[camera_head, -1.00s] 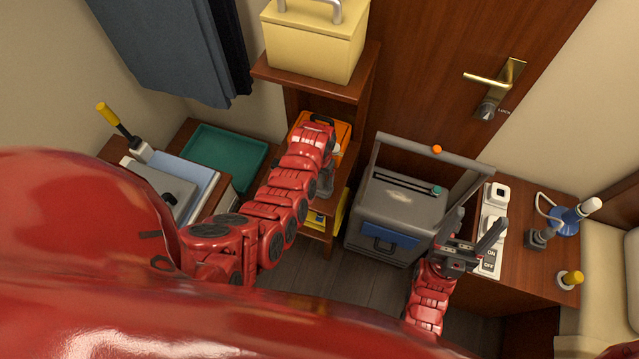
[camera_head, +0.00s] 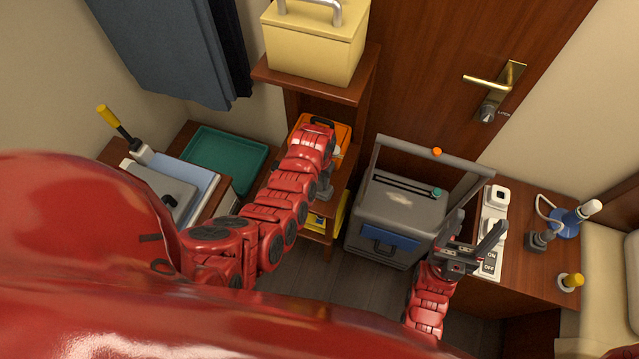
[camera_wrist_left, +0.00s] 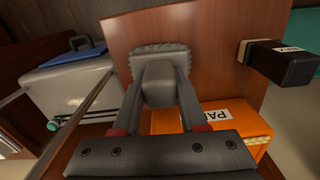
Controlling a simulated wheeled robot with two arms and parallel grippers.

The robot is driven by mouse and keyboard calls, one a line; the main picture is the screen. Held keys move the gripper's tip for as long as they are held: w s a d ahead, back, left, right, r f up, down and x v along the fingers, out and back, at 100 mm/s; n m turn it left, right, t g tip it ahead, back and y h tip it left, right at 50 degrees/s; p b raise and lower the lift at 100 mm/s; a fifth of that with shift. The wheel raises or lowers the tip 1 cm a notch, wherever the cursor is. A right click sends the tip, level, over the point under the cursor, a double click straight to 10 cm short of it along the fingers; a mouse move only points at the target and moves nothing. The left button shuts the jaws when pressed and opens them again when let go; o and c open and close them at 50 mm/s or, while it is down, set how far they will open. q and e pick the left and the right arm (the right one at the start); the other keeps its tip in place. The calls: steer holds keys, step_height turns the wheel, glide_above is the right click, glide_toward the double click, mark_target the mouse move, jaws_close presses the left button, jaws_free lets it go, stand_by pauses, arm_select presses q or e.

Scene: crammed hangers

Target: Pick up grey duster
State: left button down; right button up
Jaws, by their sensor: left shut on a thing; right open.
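The grey duster (camera_wrist_left: 160,60) shows in the left wrist view as a grey block with a wider, scalloped end, in front of a reddish-brown wooden panel. My left gripper (camera_wrist_left: 160,88) is shut on its block. In the head view my left gripper (camera_head: 326,183) is at the wooden shelf unit, mostly hidden by my own arm, and the duster is hard to make out there. My right gripper (camera_head: 474,228) is open and empty, between the grey case and the right-hand desk.
An orange box (camera_wrist_left: 215,120) lies close by my left gripper in the wrist view. A black labelled object (camera_wrist_left: 282,63) is to its right. A grey case (camera_head: 397,210) with a tall handle stands right of the shelf unit (camera_head: 318,82). A teal tray (camera_head: 225,158) is left.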

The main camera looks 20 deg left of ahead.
arm_select(q)
steer(key=shift+r, duration=0.15)
steer(key=shift+r+b, duration=0.5)
steer(key=shift+s+d+r+b, duration=0.1)
steer(key=shift+d+r+b, duration=0.05)
steer(key=shift+r+b, duration=0.3)
steer(key=shift+s+d+r+b, duration=0.15)
steer(key=shift+r+b, duration=0.15)
steer(key=shift+r, duration=0.25)
steer(key=s+d+r, duration=0.1)
steer(key=s+d, duration=0.7)
steer(key=s, duration=0.4)
steer(key=shift+s+d+r+p, duration=0.3)
steer(key=shift+r+p, duration=0.05)
steer(key=c, duration=1.1)
jaws_free()
jaws_close()
